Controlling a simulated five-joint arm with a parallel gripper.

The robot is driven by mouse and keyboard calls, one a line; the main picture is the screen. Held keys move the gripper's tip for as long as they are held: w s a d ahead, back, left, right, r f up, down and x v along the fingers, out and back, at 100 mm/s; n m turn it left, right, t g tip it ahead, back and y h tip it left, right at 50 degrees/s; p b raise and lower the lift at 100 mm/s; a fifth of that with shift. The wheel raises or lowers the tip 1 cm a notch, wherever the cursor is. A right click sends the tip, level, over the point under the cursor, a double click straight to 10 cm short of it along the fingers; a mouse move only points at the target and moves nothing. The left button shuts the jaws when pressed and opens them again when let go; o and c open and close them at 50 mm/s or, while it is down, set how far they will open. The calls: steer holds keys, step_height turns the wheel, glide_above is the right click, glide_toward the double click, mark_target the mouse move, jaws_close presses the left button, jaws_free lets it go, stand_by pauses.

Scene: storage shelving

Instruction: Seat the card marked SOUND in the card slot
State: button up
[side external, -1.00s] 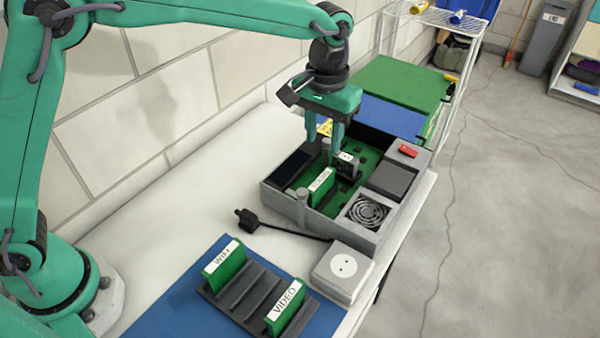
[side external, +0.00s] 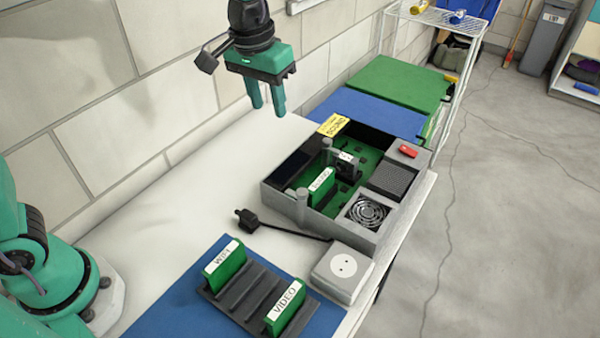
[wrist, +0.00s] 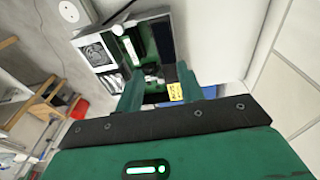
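A green card (side external: 321,188) with a white label stands upright inside the open grey case (side external: 283,197); its label is too small to read surely. It also shows in the wrist view (wrist: 130,48). I cannot tell how deep it sits in the slot, which is hidden beneath it. A yellow sign (side external: 333,126) reading SOUND stands at the case's back edge. My gripper (side external: 267,110) is raised behind and left of the case, well clear of the card. Its two fingers are apart with nothing between them, also in the wrist view (wrist: 158,88).
A dark rack (side external: 245,297) on a blue mat (side external: 160,310) holds green cards marked WIFI (side external: 224,262) and VIDEO (side external: 286,307). A black plug (side external: 247,221) lies unplugged on the white table, near a white socket box (side external: 343,270). The table left of the case is clear.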

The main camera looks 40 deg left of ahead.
steer(key=s+a+t, duration=0.4)
steer(key=s+a, duration=1)
steer(key=s, duration=0.5)
steer(key=shift+s+a+y, duration=0.15)
steer(key=shift+a+y, duration=0.15)
steer(key=shift+o, duration=0.4)
